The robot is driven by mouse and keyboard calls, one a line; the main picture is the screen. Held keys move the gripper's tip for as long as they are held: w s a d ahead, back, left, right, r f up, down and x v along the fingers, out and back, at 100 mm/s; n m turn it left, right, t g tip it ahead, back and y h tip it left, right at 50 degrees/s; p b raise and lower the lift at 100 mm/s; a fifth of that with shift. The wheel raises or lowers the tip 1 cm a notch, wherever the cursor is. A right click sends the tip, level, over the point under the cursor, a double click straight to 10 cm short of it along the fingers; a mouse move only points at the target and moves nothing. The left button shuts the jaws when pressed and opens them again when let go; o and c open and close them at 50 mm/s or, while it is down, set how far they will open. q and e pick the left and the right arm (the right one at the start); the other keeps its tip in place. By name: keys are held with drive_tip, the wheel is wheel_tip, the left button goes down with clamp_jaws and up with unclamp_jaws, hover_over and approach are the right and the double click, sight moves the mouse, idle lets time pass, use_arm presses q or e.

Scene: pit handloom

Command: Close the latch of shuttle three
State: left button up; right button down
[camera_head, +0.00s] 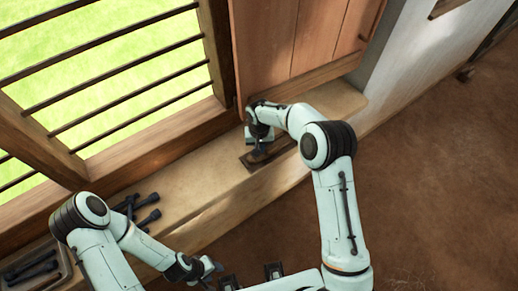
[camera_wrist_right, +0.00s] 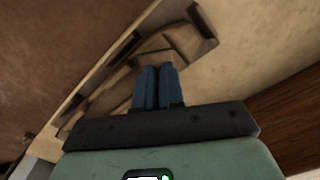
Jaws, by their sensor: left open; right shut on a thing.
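A brown wooden shuttle (camera_head: 282,148) lies on the window ledge, below the wooden shutter. It also shows in the right wrist view, as a wooden body (camera_wrist_right: 186,41) with a dark end. My right gripper (camera_head: 258,150) is down at the shuttle. In the right wrist view its two blue fingers (camera_wrist_right: 159,86) are close together over the wood, shut on a part of the shuttle. The fingers hide that part, and I cannot make out the latch or its position. My left gripper (camera_head: 212,268) is open and empty, low in the head view, away from the shuttle.
Several dark spool-like pieces (camera_head: 142,209) lie on the ledge (camera_head: 205,182) to the left. A tray (camera_head: 66,262) with dark rods is at the far left. A barred window (camera_head: 110,70) and a wooden shutter (camera_head: 297,40) rise behind. The brown floor (camera_head: 440,180) is clear at right.

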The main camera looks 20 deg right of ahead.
drive_tip(key=m+b, duration=0.1)
drive_tip(key=m, duration=0.4)
drive_tip(key=shift+m, duration=0.3)
drive_tip(key=m, duration=0.5)
drive_tip(key=shift+s+d+m, duration=0.1)
drive_tip(key=shift+d+m, duration=0.05)
drive_tip(key=shift+m, duration=0.25)
drive_tip(key=c, duration=1.5)
unclamp_jaws()
drive_tip(key=shift+r, duration=0.1)
wheel_tip(320, 180, up, 13)
drive_tip(key=shift+p, duration=0.4)
